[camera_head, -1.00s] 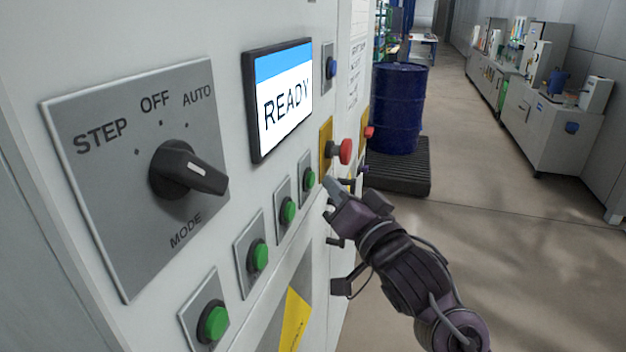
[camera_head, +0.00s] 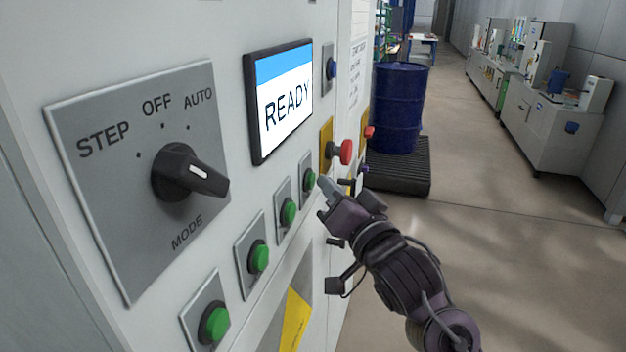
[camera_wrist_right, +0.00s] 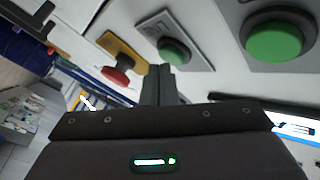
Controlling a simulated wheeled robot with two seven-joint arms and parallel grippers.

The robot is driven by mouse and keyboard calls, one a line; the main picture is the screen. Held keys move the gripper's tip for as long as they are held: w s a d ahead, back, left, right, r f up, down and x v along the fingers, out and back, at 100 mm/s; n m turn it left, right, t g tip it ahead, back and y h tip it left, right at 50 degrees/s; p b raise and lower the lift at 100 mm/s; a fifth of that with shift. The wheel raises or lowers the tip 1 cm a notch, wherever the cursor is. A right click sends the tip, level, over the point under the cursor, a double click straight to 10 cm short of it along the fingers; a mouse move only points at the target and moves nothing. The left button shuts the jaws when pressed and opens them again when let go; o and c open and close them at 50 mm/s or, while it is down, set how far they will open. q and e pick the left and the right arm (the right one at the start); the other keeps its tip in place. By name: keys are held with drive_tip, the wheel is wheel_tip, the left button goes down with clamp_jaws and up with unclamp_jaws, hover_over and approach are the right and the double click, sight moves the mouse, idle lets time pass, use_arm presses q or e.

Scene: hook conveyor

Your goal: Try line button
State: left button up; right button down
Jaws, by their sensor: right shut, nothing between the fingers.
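A row of green buttons runs along the panel in the head view. The far one (camera_head: 309,180) is closest to my right gripper (camera_head: 324,186), which is shut and empty with its tip just to the right of that button. In the right wrist view the shut fingers (camera_wrist_right: 160,80) point at a green button (camera_wrist_right: 174,52); I cannot tell whether they touch it. A larger green button (camera_wrist_right: 274,40) is to the right there. The screen (camera_head: 283,100) reads READY. The mode knob (camera_head: 188,173) points to the lower right. My left gripper is out of view.
A red mushroom button (camera_head: 341,152) on a yellow plate sits just beyond the fingertips, and also shows in the wrist view (camera_wrist_right: 117,77). A blue drum (camera_head: 398,110) stands on a black pallet (camera_head: 400,168) behind. The floor at right is clear.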

drive_tip(key=shift+w+a, duration=0.15)
drive_tip(key=shift+a, duration=0.2)
idle(0.7)
idle(0.4)
drive_tip(key=shift+s+d+p, duration=0.35)
drive_tip(key=shift+d+p, duration=0.05)
drive_tip(key=shift+d, duration=0.3)
drive_tip(key=d, duration=0.1)
drive_tip(key=s+d+p, duration=0.1)
drive_tip(key=d, duration=0.1)
drive_tip(key=s+d+p, duration=0.1)
drive_tip(key=shift+d, duration=0.3)
idle(0.4)
